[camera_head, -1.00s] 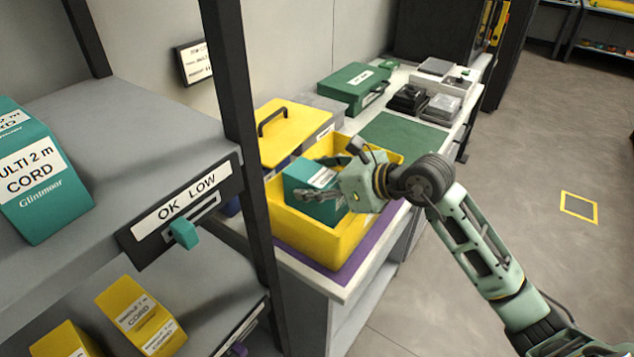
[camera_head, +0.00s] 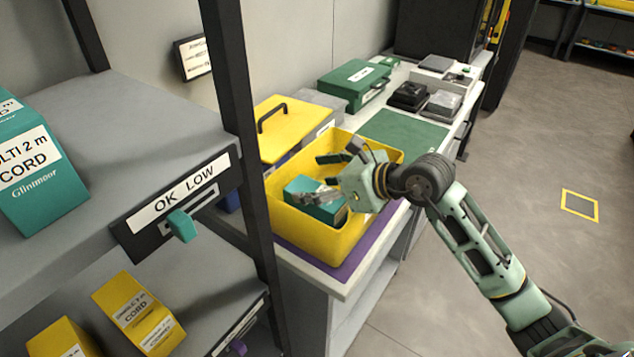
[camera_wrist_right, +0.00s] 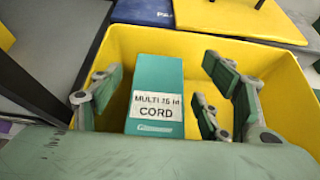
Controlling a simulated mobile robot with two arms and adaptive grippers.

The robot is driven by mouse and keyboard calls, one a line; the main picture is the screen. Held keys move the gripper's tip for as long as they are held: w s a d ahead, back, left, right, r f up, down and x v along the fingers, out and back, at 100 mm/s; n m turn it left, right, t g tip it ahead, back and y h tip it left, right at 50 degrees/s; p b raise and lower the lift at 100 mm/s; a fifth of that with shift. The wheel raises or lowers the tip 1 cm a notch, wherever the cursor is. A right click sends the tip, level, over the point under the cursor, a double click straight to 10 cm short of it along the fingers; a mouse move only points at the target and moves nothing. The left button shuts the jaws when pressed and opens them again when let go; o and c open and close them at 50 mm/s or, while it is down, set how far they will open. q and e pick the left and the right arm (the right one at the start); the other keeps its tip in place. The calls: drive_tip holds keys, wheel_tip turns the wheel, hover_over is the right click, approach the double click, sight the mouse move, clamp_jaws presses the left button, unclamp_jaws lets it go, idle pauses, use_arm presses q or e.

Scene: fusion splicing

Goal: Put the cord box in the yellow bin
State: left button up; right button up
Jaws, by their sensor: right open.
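The teal cord box (camera_head: 316,203) is inside the yellow bin (camera_head: 337,245), low between its walls. In the right wrist view the cord box (camera_wrist_right: 157,85) shows its label "MULTI 15 m CORD", and the bin's yellow wall (camera_wrist_right: 200,45) surrounds it. My right gripper (camera_head: 327,178) is over the bin with its fingers spread open. In the wrist view the right gripper's fingers (camera_wrist_right: 160,95) stand on both sides of the box with gaps between. Whether the box rests fully on the bin floor is hidden. My left gripper is not in view.
A shelf rack at left holds a larger teal cord box (camera_head: 30,170) and yellow cord boxes (camera_head: 138,313). A dark post (camera_head: 240,130) stands close left of the bin. Behind the bin are a yellow lidded box (camera_head: 290,135) and a green case (camera_head: 350,85). A green mat (camera_head: 410,130) is clear.

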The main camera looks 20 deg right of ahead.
drive_tip(key=shift+r, duration=0.3)
drive_tip(key=shift+r+p, duration=0.45)
drive_tip(key=shift+p, duration=0.2)
drive_tip(key=b+v, duration=0.2)
drive_tip(key=v, duration=0.9)
drive_tip(key=shift+s+d+b, duration=0.25)
drive_tip(key=shift+s+b, duration=0.1)
